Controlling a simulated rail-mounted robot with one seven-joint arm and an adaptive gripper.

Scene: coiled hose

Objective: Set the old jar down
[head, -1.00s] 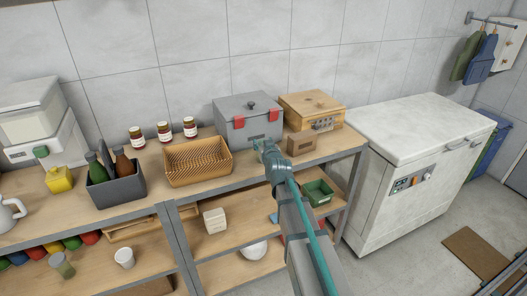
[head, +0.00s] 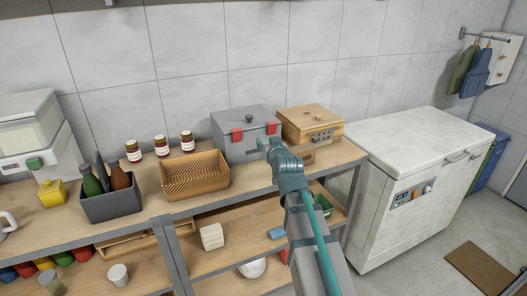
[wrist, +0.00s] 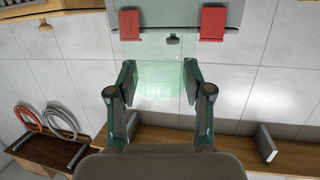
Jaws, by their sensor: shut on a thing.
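A pale green, see-through glass jar (wrist: 160,78) is between the fingers of my gripper (wrist: 157,85) in the wrist view. The fingers are shut on its two sides. The jar is faint, so its rim and base are hard to make out. In the head view my gripper (head: 268,146) is in front of the grey box's right side, over the workbench (head: 205,205). The jar cannot be made out clearly there.
A grey box with red latches (head: 236,152) and a wooden box (head: 312,120) stand at the back right. A small wooden block (head: 308,156) is partly hidden by my arm. A wicker basket (head: 195,178) and a dark bottle bin (head: 110,207) stand left. A white chest freezer (head: 405,145) stands right.

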